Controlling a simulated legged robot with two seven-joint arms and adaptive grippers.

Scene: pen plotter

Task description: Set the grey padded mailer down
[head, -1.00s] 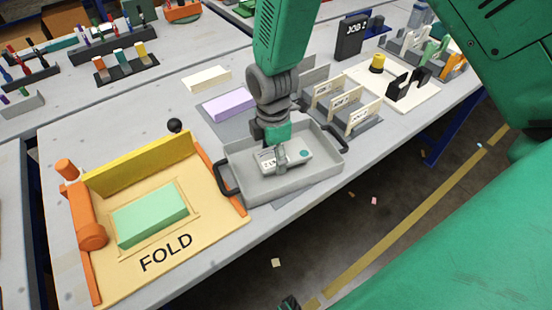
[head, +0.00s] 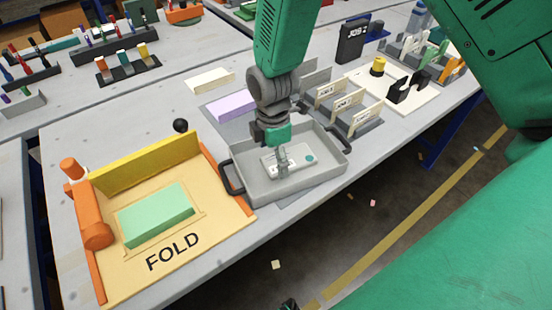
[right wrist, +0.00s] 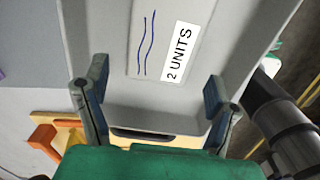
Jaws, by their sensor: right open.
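The grey padded mailer (head: 298,156) lies flat inside the grey tray (head: 325,178). My right gripper (head: 282,168) is above the tray, in front of part of the mailer. In the right wrist view its two fingers (right wrist: 155,98) are spread wide with nothing between them. The mailer's near end is just beyond them. My left gripper is not in view.
The yellow "FOLD" board (head: 215,222) with a green block (head: 156,214) is left of the tray. A lilac block (head: 232,106) lies behind. A rack of labelled cards (head: 345,104) stands right of the tray. The table's front edge is close to the tray.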

